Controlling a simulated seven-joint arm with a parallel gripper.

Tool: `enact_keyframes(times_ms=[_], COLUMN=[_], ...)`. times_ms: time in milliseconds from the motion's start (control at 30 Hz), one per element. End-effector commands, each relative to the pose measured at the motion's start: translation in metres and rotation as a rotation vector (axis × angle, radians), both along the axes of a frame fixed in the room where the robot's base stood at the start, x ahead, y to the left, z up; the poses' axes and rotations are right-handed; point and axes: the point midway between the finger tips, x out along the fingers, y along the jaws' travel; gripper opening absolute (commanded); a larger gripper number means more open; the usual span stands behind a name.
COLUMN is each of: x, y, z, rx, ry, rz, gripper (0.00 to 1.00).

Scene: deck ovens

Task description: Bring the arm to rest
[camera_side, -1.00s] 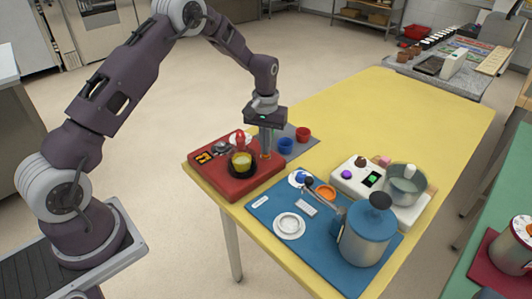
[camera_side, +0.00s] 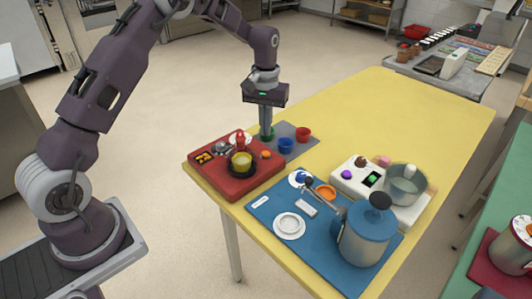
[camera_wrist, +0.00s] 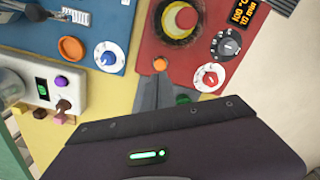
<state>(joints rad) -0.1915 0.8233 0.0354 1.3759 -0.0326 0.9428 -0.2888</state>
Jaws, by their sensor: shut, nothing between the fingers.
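My gripper (camera_side: 266,136) is shut and empty, pointing down in the side view. Its tips overlap a green cup (camera_side: 267,130) at the left end of the grey mat; I cannot tell whether they touch it.
A blue cup (camera_side: 286,145) and a red cup (camera_side: 303,134) stand right of the gripper. The yellow table's back (camera_side: 380,105) is clear.

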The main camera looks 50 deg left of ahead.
Motion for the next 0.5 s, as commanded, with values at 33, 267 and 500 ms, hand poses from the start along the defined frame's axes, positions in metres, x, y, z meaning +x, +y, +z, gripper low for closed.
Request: enact_keyframes(times_ms=[33, 267, 500], x=[0.0, -0.001, -0.074], y=[0.0, -0.001, -0.043], z=[0.001, 0.005, 0.136], rx=[0.0, 0.001, 0.027], ry=[0.0, -0.004, -0.155], rz=[0.0, -0.004, -0.154], gripper=[0.0, 0.0, 0.0])
